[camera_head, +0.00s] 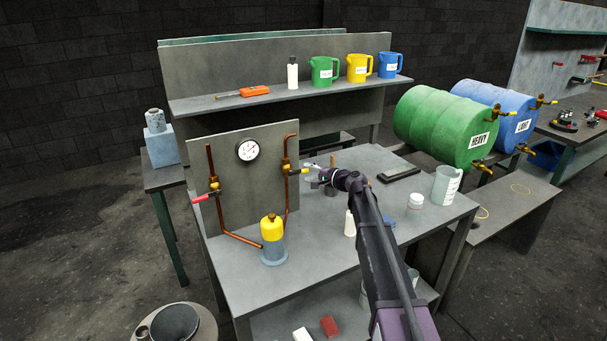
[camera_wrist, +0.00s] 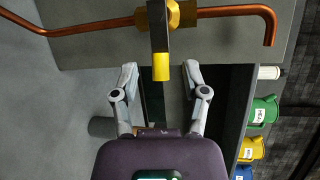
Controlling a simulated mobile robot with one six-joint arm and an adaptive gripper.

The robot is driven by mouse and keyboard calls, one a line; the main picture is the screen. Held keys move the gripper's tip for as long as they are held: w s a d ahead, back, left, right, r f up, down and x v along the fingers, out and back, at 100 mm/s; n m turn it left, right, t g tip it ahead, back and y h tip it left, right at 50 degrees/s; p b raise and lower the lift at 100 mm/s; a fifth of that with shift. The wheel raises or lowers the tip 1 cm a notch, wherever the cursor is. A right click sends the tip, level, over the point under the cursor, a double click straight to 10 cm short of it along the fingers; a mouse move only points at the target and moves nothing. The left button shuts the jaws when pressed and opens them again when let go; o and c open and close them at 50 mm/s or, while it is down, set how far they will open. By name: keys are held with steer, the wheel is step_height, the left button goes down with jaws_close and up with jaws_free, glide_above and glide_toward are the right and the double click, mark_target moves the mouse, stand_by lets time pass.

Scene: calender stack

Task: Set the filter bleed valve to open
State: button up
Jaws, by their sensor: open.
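A brass valve (camera_head: 287,170) with a yellow-tipped lever (camera_head: 303,171) sits on the right copper pipe, on the grey upright panel. In the wrist view the brass valve body (camera_wrist: 180,14) is at the top, and the lever's yellow tip (camera_wrist: 161,67) points toward my gripper. My gripper (camera_head: 310,169) is open beside this lever. In the wrist view the open fingers (camera_wrist: 160,78) stand on either side of the yellow tip, with gaps on both sides. The filter (camera_head: 271,230), with a yellow top and clear bowl, stands at the foot of the pipes.
A second valve with a red lever (camera_head: 203,198) is on the left pipe. A pressure gauge (camera_head: 247,150) sits between the pipes. A white bottle (camera_head: 349,224), white jar (camera_head: 416,201) and clear beaker (camera_head: 446,185) stand on the bench to the right. Coloured jugs line the shelf behind.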

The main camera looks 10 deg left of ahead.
mark_target(300, 172)
steer(key=shift+x, duration=1.3)
steer(key=shift+c, duration=0.3)
jaws_close()
